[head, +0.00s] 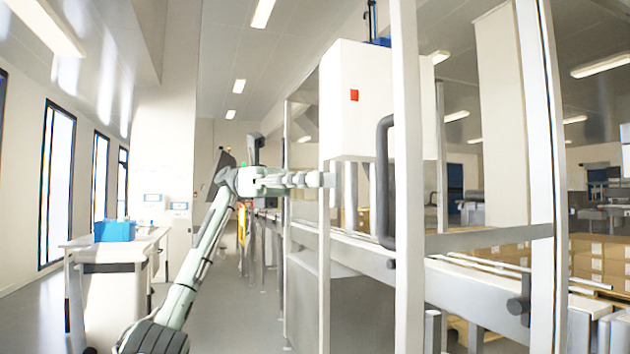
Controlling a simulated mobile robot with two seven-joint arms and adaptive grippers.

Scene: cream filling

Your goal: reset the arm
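My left arm (205,245) rises from the bottom left and bends near the picture's middle left. From the bend, its pale forearm reaches level to the right. My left gripper (327,180) seems to be at its far end, small and pale in front of the white upright posts. Its fingers cannot be made out, and no held object shows. Whether it touches the post cannot be told. My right gripper is not in view.
A framed machine with a white box (357,100), a dark handle (384,180) and a conveyor (465,285) fills the right. A white table (92,241) with a blue box (114,231) stands left. Grey floor (225,310) is open between them. Cardboard boxes (597,260) are stacked behind the conveyor.

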